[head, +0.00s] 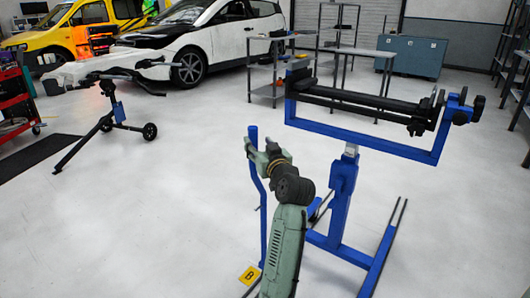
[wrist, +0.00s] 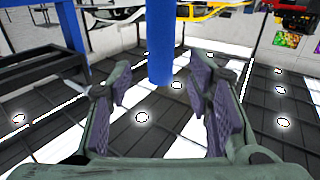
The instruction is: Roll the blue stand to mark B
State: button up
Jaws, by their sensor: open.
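The blue stand (head: 341,190) carries a long blue frame with black rollers on top and stands on long floor rails, right of my arm in the head view. A thin upright blue post (head: 263,200) stands left of it; its lower join to the stand is hidden behind my arm. My gripper (head: 251,150) is open at the upper part of the post. In the wrist view, the post (wrist: 160,45) shows in the gap between the spread fingers; I cannot tell whether either finger touches it.
A black work stand (head: 113,110) with wheels stands at the left. A white car (head: 205,45), grey tables (head: 280,65) and a blue-grey cabinet (head: 412,55) are at the back. A red tool cart (head: 15,100) is at the left edge. The floor between is mostly clear.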

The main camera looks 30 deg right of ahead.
jog(key=v, duration=0.6)
dwell(0.4)
